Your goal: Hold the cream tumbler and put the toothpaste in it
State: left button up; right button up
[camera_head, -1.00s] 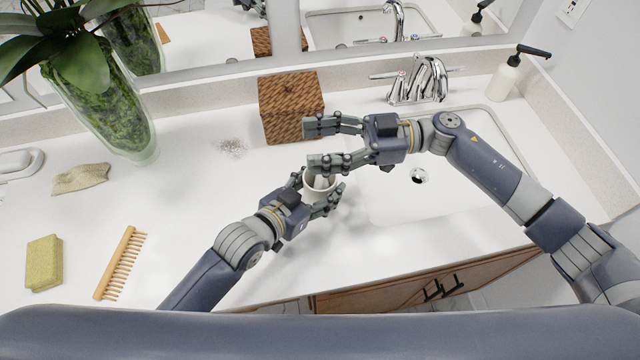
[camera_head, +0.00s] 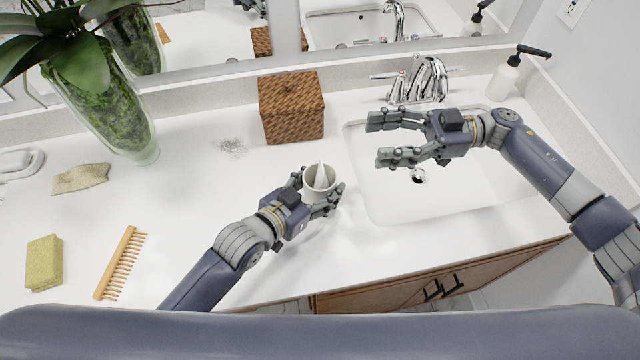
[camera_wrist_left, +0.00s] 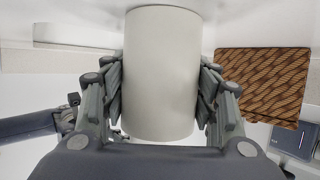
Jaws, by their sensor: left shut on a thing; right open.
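The cream tumbler (camera_head: 311,192) stands on the counter left of the sink. My left gripper (camera_head: 322,197) is shut around its sides. In the left wrist view the tumbler (camera_wrist_left: 162,75) sits between the two fingers of my left gripper (camera_wrist_left: 162,100). The toothpaste (camera_head: 321,176), a white tapered tube, stands inside the tumbler with its narrow end sticking up above the rim. Its lower part is hidden in the tumbler. My right gripper (camera_head: 383,139) is open and empty over the sink, to the right of the tumbler and apart from it.
A brown woven box (camera_head: 291,108) stands behind the tumbler. The sink (camera_head: 440,205) and chrome faucet (camera_head: 418,80) are to the right, with a soap dispenser (camera_head: 503,78). A comb (camera_head: 122,262), a sponge (camera_head: 44,262), a cloth (camera_head: 80,178) and a plant vase (camera_head: 115,115) are left.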

pick_arm(q)
jog(key=shift+f, duration=0.1)
jog(key=o, duration=1.3)
jog(key=v, duration=1.2)
